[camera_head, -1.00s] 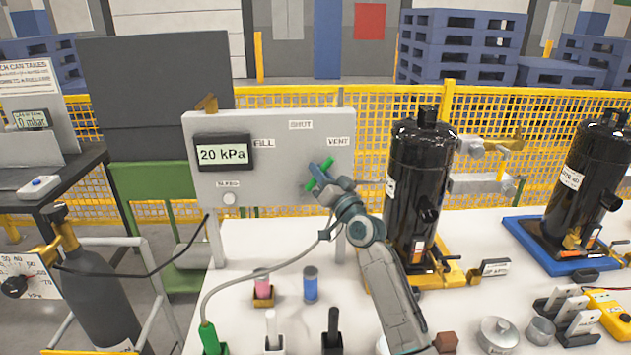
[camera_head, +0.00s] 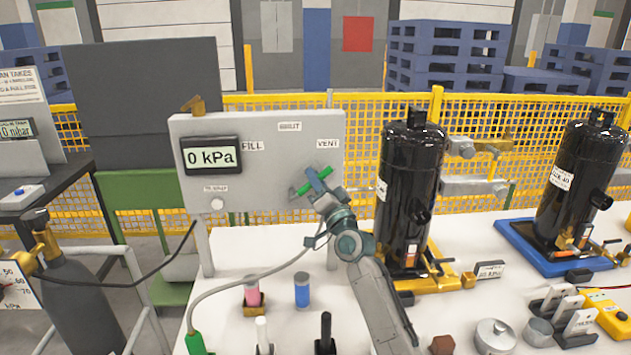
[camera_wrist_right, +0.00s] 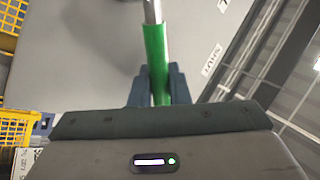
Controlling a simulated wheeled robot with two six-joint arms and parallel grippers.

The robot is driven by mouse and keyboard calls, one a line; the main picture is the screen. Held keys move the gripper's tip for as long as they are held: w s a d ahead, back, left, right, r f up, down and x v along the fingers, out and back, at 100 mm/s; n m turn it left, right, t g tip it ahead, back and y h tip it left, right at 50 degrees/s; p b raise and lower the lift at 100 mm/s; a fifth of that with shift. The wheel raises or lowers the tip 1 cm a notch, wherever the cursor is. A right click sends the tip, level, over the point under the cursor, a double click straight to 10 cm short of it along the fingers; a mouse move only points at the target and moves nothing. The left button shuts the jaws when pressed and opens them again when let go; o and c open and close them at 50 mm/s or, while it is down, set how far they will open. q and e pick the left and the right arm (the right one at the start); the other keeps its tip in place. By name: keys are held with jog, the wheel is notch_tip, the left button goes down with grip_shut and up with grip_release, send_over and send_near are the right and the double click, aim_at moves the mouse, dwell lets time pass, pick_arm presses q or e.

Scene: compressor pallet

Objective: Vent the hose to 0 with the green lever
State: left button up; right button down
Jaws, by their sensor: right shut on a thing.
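The green lever (camera_head: 315,183) is on the front of the grey panel (camera_head: 262,127), tilted up to the right below the VENT label (camera_head: 327,143). The panel's display (camera_head: 211,155) reads 0 kPa. My right gripper (camera_head: 313,186) is shut on the lever. In the right wrist view the green lever (camera_wrist_right: 156,58) runs between the two dark fingers of my right gripper (camera_wrist_right: 157,84). A grey hose (camera_head: 250,269) curves from beside the panel down to a green-ended fitting (camera_head: 195,342) at the table front. My left gripper is not in view.
Black compressors (camera_head: 410,190) stand on the white table to the right. A pink bottle (camera_head: 253,292) and a blue bottle (camera_head: 302,289) stand below the panel. A gas cylinder (camera_head: 75,300) stands at the left. Yellow mesh fencing is behind.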

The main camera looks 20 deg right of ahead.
jog(key=c, duration=1.4)
grip_release()
jog(key=shift+c, duration=0.2)
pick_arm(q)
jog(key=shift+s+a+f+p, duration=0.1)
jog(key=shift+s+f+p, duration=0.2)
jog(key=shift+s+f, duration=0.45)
pick_arm(e)
jog(key=v, duration=1.1)
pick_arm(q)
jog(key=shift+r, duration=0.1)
pick_arm(e)
jog(key=shift+w, duration=0.1)
